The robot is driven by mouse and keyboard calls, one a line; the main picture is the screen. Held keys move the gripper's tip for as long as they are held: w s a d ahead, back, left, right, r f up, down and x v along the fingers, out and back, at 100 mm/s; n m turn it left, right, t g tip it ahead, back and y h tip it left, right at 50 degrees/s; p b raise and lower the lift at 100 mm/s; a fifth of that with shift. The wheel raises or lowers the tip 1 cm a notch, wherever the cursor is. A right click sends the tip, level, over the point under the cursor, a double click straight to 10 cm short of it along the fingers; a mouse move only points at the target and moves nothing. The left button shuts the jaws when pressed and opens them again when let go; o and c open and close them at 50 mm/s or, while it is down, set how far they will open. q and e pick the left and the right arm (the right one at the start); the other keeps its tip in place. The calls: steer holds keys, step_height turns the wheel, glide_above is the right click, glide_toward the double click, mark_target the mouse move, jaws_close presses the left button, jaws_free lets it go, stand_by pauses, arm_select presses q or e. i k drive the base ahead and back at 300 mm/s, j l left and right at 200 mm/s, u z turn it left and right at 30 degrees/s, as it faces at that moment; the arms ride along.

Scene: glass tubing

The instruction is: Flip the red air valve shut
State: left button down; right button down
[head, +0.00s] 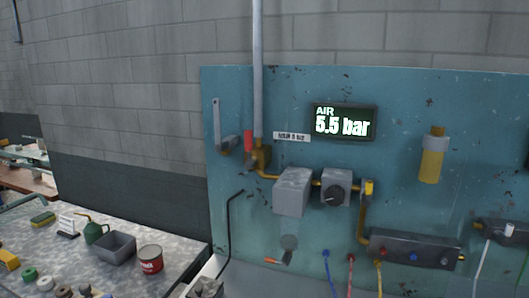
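The red air valve handle (248,141) stands upright on the blue-green wall panel, beside the lower end of a vertical grey pipe (258,70). It points up, roughly in line with that pipe. The brass valve body (263,158) sits just below and to the right of it, and brass piping runs from there to a grey box (293,191). A lit display (343,122) to the upper right reads AIR 5.5 bar. A small label plate (292,137) is right of the handle. Neither gripper can be made out in the head view.
A grey regulator with a black knob (335,188), a manifold (414,250) and a yellow cylinder (432,160) are right of the valve. A grey lever (216,122) hangs left of it. A cluttered bench (180,236) with a red can (150,259) is lower left.

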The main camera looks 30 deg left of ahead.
mark_target(250, 162)
steer(key=u, duration=1.1)
steer(key=j, duration=0.15)
